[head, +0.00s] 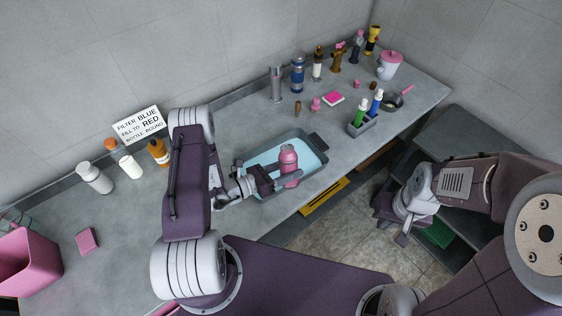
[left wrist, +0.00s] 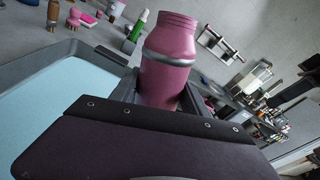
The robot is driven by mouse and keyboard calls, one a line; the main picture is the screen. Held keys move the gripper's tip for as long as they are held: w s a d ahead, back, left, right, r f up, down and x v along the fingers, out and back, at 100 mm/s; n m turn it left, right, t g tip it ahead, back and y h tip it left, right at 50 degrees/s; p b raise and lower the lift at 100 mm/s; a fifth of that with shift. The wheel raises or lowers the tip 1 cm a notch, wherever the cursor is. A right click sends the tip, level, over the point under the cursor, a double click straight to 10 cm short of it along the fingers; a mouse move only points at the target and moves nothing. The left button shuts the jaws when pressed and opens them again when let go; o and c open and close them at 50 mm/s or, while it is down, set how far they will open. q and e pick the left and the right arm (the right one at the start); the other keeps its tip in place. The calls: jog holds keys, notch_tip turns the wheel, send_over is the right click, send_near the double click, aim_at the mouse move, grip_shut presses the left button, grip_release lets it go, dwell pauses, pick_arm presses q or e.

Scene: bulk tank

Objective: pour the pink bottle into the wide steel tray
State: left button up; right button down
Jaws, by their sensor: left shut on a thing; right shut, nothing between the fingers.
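The pink bottle (head: 288,158) is in my left gripper (head: 283,183), whose fingers are shut around it. In the head view it looks about upright and overlaps the near right part of the wide steel tray (head: 317,143). The tray has a grey rim and a pale blue inside. In the left wrist view the bottle (left wrist: 170,55) has a grey band below its neck, and the tray (left wrist: 50,105) lies to its left. The gap between bottle and tray is hard to judge. My right gripper (head: 402,236) is shut and empty, off the counter's right side.
A grey caddy (head: 362,126) with green and blue bottles stands right of the tray, near a small pan (head: 394,101). Several bottles line the wall. White bottles (head: 94,178), a sign (head: 139,124) and a pink bin (head: 27,262) are at left. A dark shelf (head: 465,140) stands right.

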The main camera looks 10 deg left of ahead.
pick_arm(q)
jog(key=m, duration=0.1)
jog(key=m+b, duration=0.1)
jog(key=f+m, duration=0.1)
jog(key=shift+s+d+t+b, duration=0.15)
jog(key=shift+s+t+b, duration=0.1)
jog(key=shift+t+b, duration=0.15)
jog(key=shift+r+m+h, duration=0.15)
jog(key=shift+m+h, duration=0.15)
jog(key=shift+m, duration=0.2)
jog(key=s+a+r+n+t+y, duration=0.1)
jog(key=s+a+n+t+y, duration=0.2)
jog(key=a, duration=0.5)
jog(key=shift+s+a+r+n+t+y, duration=0.35)
jog(key=shift+s+y, duration=0.35)
jog(key=shift+s, duration=0.45)
